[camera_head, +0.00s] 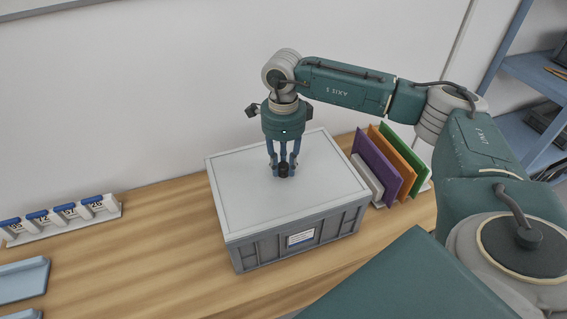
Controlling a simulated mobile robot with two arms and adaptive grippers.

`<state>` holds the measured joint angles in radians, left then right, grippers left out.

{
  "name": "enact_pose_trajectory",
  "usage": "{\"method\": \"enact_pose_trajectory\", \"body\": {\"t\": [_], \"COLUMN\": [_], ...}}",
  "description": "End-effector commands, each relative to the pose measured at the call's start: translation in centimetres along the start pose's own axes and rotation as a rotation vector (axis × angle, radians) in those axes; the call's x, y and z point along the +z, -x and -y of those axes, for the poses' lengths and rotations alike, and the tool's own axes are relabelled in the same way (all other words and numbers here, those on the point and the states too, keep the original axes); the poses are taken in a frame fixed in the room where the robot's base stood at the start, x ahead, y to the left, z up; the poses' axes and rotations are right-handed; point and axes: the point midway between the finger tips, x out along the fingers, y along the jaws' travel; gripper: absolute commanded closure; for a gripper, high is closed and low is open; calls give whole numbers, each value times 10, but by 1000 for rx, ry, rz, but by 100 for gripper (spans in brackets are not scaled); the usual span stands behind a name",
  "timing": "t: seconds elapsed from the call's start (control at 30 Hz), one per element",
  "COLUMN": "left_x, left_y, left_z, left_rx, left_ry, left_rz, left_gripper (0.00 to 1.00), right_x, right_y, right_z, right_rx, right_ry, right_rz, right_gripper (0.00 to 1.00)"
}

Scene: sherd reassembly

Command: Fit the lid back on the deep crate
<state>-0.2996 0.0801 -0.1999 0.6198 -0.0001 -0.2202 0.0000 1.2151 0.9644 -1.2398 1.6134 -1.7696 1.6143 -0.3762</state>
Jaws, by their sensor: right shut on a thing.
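The deep crate (262,252) is grey with ribbed walls and a small white and blue label on its front. It stands on the wooden table. The pale grey lid (249,203) lies over the crate's top, and its edges look lined up with the rim. I cannot tell whether it is fully seated. My right gripper (284,173) points straight down at the middle of the lid and is shut on a small dark knob there. My left gripper is not in view.
Purple, orange and green folders (377,167) stand in a rack close to the crate's right. A rack of numbered blue-topped items (62,219) and a light blue tray (22,280) are at the left. The table (150,255) between is clear.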

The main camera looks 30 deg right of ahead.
Motion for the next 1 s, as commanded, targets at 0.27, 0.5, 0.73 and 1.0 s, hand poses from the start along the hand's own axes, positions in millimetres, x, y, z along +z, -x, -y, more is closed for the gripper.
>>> {"method": "enact_pose_trajectory", "body": {"t": [0.27, 0.5, 0.73, 1.0], "left_x": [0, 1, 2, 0], "left_y": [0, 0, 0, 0], "left_z": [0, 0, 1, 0], "left_rx": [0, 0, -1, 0], "left_ry": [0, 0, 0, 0], "left_rz": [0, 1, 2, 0], "left_gripper": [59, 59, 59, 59], "right_x": [0, 0, 1, 1], "right_y": [1, 0, 17, 74], "right_z": [0, 0, 1, 1], "right_rx": [-1, 0, -4, -4], "right_ry": [0, 0, 0, 1], "right_rz": [1, -1, 2, 4], "right_gripper": [53, 53, 53, 53]}}
